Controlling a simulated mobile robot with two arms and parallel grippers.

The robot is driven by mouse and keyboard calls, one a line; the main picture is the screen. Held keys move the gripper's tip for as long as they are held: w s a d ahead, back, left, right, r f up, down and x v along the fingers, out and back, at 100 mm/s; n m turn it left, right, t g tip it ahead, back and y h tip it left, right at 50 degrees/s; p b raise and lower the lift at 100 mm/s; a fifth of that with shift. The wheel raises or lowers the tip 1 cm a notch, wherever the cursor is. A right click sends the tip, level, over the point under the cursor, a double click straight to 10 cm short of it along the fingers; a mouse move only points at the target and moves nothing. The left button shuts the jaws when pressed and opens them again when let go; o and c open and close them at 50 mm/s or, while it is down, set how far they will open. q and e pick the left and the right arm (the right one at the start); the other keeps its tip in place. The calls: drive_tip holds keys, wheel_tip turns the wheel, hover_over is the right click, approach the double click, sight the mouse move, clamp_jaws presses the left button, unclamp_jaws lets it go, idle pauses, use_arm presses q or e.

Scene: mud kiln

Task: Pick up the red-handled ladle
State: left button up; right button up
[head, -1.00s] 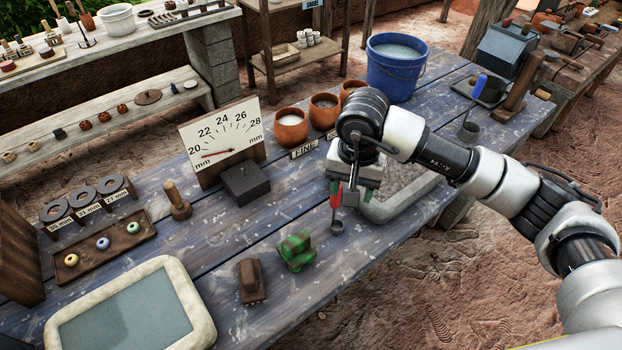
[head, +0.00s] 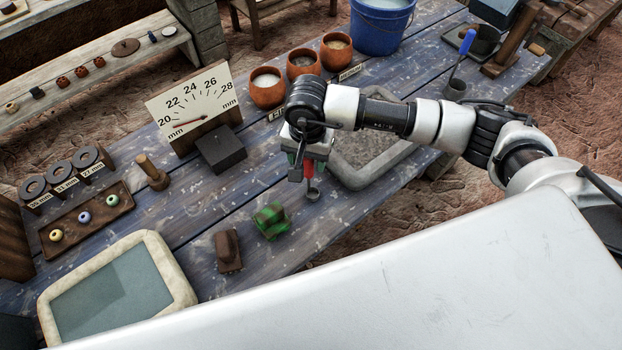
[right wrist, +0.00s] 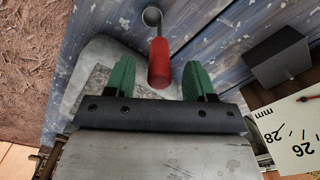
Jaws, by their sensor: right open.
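The red-handled ladle (head: 309,168) is on the blue plank table, its small grey cup toward the near edge. My right gripper (head: 307,167) points down over it, jaws open. In the right wrist view, the red handle (right wrist: 159,64) lies in the gap between the two green finger pads of the right gripper (right wrist: 158,72), with space visible on both sides. The grey cup shows beyond the fingertips. In the head view the fingers partly hide the handle's top. My left gripper is not in view.
A green block (head: 270,221) and a brown block (head: 228,249) sit left of the ladle. A stone-rimmed tray (head: 349,176) is close on the right. A dark block (head: 221,149) and dial board (head: 193,107) stand behind. My own white body part covers the lower right.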

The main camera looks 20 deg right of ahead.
sight(308, 166)
drive_tip(key=shift+f+p, duration=0.3)
drive_tip(key=shift+f, duration=1.35)
clamp_jaws()
